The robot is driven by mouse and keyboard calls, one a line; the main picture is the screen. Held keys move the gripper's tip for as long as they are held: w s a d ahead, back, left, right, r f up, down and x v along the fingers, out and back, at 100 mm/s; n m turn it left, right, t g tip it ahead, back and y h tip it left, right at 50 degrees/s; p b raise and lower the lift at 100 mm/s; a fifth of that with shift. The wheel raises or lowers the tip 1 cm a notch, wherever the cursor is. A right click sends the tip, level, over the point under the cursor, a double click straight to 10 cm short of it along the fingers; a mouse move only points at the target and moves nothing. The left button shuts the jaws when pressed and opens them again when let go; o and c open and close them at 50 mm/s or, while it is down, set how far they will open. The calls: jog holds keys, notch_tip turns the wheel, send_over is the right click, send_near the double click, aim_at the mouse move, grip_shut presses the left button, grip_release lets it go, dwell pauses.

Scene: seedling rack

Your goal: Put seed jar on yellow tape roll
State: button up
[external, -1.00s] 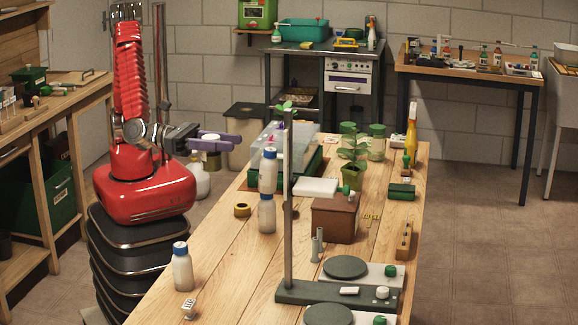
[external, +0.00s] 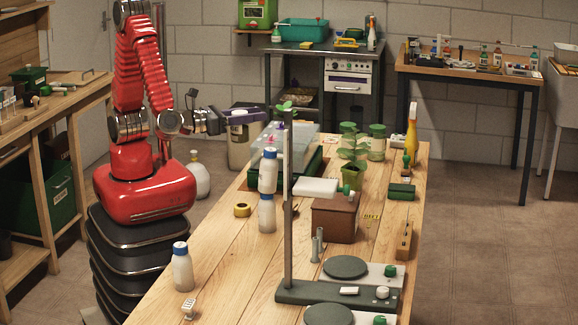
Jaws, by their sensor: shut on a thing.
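The yellow tape roll (external: 242,210) lies flat on the left side of the wooden bench, left of the white bottles, with nothing on it. My gripper (external: 245,116) is shut on a small jar with a pale top, which I take to be the seed jar (external: 240,132). The purple fingers hide part of it, and its body is hard to separate from the bin behind. My gripper holds it in the air, above and behind the tape roll in the picture, apart from the bench top.
White bottles (external: 267,214) with blue caps stand close to the tape roll's right. A clear-lidded green tray (external: 312,178) lies behind them. A stand with a tall post (external: 288,235) rises further right. The bench around the tape roll's left and front is clear.

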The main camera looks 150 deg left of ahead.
notch_tip(320, 180, down, 10)
dwell(0.5)
jog(key=shift+f, duration=0.15)
jog(key=shift+w+f, duration=0.1)
jog(key=shift+f, duration=2.8)
jog(key=shift+f, duration=2.05)
jog(key=shift+f, duration=0.1)
jog(key=o, duration=1.1)
jog(key=shift+o, duration=0.2)
jog(key=shift+d, duration=0.1)
